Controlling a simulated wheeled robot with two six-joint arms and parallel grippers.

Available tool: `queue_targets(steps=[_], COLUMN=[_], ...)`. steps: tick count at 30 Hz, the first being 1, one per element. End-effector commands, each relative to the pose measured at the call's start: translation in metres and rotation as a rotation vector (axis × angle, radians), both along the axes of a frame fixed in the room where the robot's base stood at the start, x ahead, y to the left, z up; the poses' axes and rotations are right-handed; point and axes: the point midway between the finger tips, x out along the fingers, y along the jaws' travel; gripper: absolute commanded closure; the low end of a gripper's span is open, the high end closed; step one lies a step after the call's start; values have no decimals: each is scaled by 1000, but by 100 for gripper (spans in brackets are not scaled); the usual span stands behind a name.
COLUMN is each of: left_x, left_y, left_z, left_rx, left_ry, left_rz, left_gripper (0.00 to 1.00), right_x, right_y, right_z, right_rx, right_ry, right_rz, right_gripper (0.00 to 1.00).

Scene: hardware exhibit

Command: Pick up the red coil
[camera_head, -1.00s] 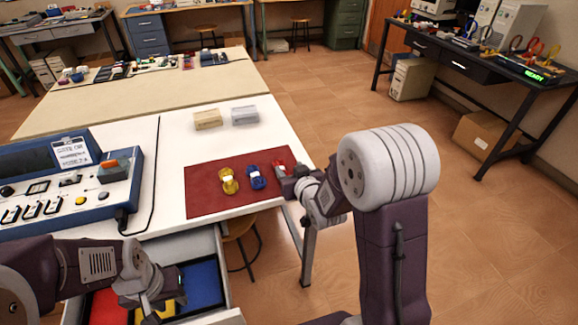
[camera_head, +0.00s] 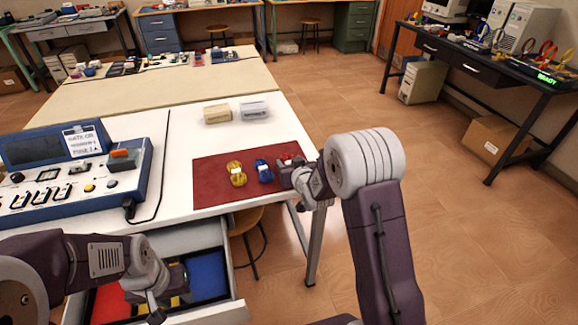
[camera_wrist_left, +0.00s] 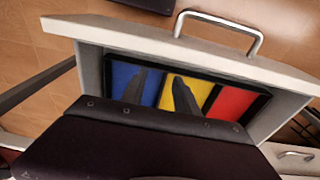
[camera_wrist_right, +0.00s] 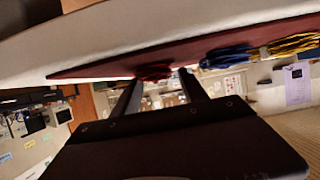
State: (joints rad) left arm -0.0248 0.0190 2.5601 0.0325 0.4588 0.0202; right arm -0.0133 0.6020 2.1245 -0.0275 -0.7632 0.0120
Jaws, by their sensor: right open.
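The red coil (camera_wrist_right: 153,73) lies on the dark red mat (camera_head: 215,190) near its right end, beside the blue coil (camera_head: 264,171) and the yellow coil (camera_head: 237,174). In the head view my right gripper (camera_head: 284,170) hides most of the red coil. In the right wrist view my right gripper (camera_wrist_right: 161,77) is open, with the red coil showing between its fingertips; I cannot tell whether they touch it. My left gripper (camera_wrist_left: 165,84) has its fingers apart and is empty over the open drawer (camera_wrist_left: 110,38).
The drawer holds a tray with blue (camera_head: 206,275), yellow and red compartments. A blue console (camera_head: 75,175) stands on the table's left. Two small blocks, tan (camera_head: 217,113) and grey (camera_head: 254,111), lie behind the mat. White tabletop (camera_head: 180,150) between console and mat is largely clear.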

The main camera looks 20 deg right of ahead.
Motion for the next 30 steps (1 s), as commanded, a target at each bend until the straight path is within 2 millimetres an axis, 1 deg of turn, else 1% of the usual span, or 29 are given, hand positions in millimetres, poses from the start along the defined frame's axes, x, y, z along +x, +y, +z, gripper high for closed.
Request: queue_targets(steps=[1,3,8,11,12,14,23,26,30], left_x=[0,0,0,0,0,0,0,0,0], left_y=[0,0,0,0,0,0,0,0,0], left_z=[-1,-1,0,0,0,0,0,3,9], left_rx=[0,0,0,0,0,0,0,0,0], left_ry=[0,0,0,0,0,0,0,0,0], left_rz=[0,0,0,0,0,0,0,0,0], left_gripper=[64,64,64,64,64,64,64,64,64], right_x=[4,7,7,7,7,7,7,7,7], right_y=[0,0,0,0,0,0,0,0,0], right_z=[-2,-3,-3,-3,-3,-3,-1,7,28], right_rx=[0,0,0,0,0,0,0,0,0], right_ry=[-1,0,1,0,0,0,0,-2,-5], right_rz=[0,0,-1,-1,-1,-1,-1,-1,-1], right_gripper=[49,49,49,74,85,100,100,100,100])
